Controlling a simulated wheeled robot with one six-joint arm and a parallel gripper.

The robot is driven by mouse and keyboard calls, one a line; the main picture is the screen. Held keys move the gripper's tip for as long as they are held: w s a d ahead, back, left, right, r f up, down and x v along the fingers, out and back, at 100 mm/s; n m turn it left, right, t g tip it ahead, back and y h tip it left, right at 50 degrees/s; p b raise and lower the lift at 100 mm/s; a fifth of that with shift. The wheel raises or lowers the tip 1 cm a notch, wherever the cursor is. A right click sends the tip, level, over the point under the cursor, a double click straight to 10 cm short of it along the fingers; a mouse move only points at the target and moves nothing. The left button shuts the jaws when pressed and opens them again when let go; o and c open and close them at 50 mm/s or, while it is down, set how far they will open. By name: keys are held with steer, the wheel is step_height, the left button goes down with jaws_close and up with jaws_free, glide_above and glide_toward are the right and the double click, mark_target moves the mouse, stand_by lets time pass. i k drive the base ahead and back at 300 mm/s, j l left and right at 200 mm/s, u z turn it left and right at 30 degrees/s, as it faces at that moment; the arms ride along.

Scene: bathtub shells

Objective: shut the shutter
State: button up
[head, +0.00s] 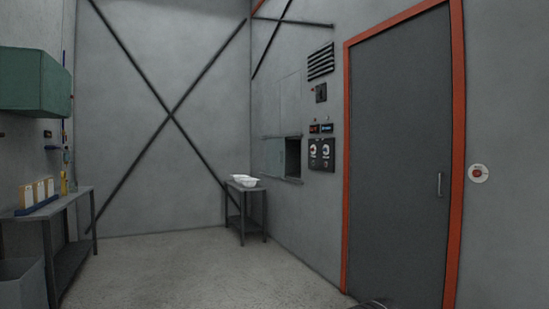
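The shutter (274,158) looks like a pale grey-green panel low in a wall recess on the right wall, left of the control panel. A dark opening (293,158) shows beside its right edge, so the hatch stands at least partly open. A thin ledge runs below it. Whether the panel slides or swings cannot be told from here. My gripper is not in view; only a small dark piece, perhaps of my own body, shows at the bottom edge.
A small table (246,188) with white shells (244,180) stands in the corner, below and left of the hatch. A control panel (321,154) is right of the opening. A grey door (400,155) is shut. A bench (55,210) stands left. The middle floor is clear.

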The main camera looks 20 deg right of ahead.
mark_target(276, 148)
steer(key=i+z, duration=0.1)
steer(key=z, duration=0.25)
steer(key=i, duration=6.55)
steer(key=l, duration=0.15)
